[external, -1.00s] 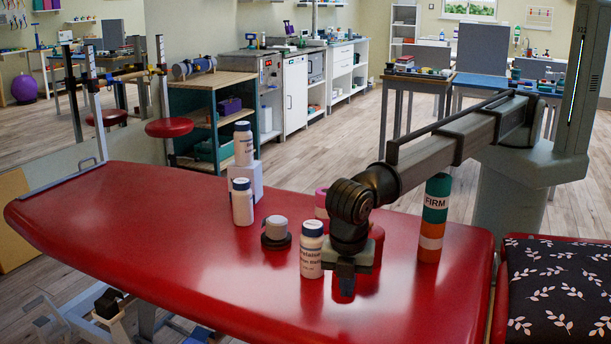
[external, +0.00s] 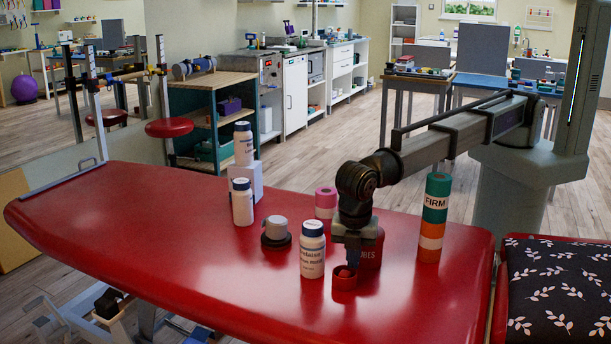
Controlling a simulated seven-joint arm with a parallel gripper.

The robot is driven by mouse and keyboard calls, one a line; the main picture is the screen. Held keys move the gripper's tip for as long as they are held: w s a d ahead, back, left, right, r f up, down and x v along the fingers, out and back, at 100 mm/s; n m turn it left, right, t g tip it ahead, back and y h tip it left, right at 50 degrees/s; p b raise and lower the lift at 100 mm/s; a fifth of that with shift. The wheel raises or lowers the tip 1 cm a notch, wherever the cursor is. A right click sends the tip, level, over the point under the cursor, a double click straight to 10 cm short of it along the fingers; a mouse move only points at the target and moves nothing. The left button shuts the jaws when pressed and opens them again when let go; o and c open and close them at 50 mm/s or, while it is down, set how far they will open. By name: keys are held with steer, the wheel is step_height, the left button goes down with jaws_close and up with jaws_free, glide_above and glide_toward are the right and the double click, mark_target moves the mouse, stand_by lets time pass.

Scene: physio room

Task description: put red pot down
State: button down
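The red pot (external: 344,280) is a small, short red cylinder. It appears upright, low at the bed's surface, right of the front white bottle. Whether its base touches the surface is unclear. My gripper (external: 350,264) points down at the pot, with its fingertips at the pot's top rim. The fingers are small and dark, partly overlapping the pot, so I cannot tell whether they are shut on it. The red padded bed (external: 180,262) lies beneath.
A white bottle (external: 312,252) stands close left of the pot. A larger red container (external: 370,252) is just behind my gripper, with a pink roll (external: 326,200) farther back. A FIRM cylinder (external: 433,218) stands right. A grey-topped object (external: 276,232) stands left. The bed's front left is clear.

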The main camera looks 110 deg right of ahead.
steer(key=shift+f, duration=0.35)
steer(key=shift+w+a, duration=0.1)
steer(key=shift+a, duration=0.05)
steer(key=w+a, duration=0.2)
steer(key=a, duration=0.1)
steer(key=w+a, duration=0.1)
steer(key=a, duration=0.1)
steer(key=shift+w+a, duration=0.25)
steer(key=shift+w, duration=0.05)
steer(key=shift+a+f, duration=0.1)
steer(key=shift+a, duration=0.2)
